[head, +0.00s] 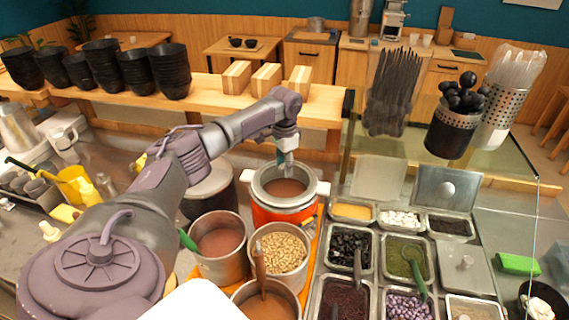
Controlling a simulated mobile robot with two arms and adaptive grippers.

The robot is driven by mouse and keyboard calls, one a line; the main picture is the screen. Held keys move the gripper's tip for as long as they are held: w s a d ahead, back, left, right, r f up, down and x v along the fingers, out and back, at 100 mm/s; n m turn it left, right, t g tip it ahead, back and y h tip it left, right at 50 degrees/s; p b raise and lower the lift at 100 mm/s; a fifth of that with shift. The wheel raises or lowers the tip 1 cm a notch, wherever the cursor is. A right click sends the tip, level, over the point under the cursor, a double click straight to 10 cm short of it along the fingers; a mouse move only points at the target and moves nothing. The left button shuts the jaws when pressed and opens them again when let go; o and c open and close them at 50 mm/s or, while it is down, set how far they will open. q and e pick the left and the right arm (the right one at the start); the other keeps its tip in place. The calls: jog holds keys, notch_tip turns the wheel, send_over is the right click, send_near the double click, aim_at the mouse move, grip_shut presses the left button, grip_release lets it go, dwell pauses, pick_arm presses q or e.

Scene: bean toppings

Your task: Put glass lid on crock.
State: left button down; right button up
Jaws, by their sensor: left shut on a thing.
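The orange crock (267,215) stands in the middle of the counter, with a wide silver rim and brown contents. My left gripper (287,168) is above its mouth, pointing down, and is shut. It appears to hold the clear glass lid (284,187), whose outline is hard to tell from the crock's rim. I cannot tell whether the lid touches the crock or hangs just above it. The fingertips are small and partly hidden. My right gripper is not in view.
Steel pots of brown liquid (217,242) and beans (284,251) stand close in front of the crock. Topping trays (351,250) fill the right side. A dark pot with a pale lid (209,181) is behind my arm. Black bowls (102,65) line the back shelf.

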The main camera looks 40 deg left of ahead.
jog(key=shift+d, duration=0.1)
pick_arm(q)
jog(key=c, duration=0.7)
grip_release()
jog(key=shift+f, duration=0.1)
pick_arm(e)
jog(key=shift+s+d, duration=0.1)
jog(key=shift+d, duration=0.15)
pick_arm(q)
notch_tip(320, 180, up, 12)
jog(key=b, duration=0.4)
jog(key=shift+r+b, duration=0.2)
jog(key=shift+b, duration=0.2)
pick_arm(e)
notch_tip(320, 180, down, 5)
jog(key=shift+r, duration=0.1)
pick_arm(q)
jog(key=shift+f, duration=0.1)
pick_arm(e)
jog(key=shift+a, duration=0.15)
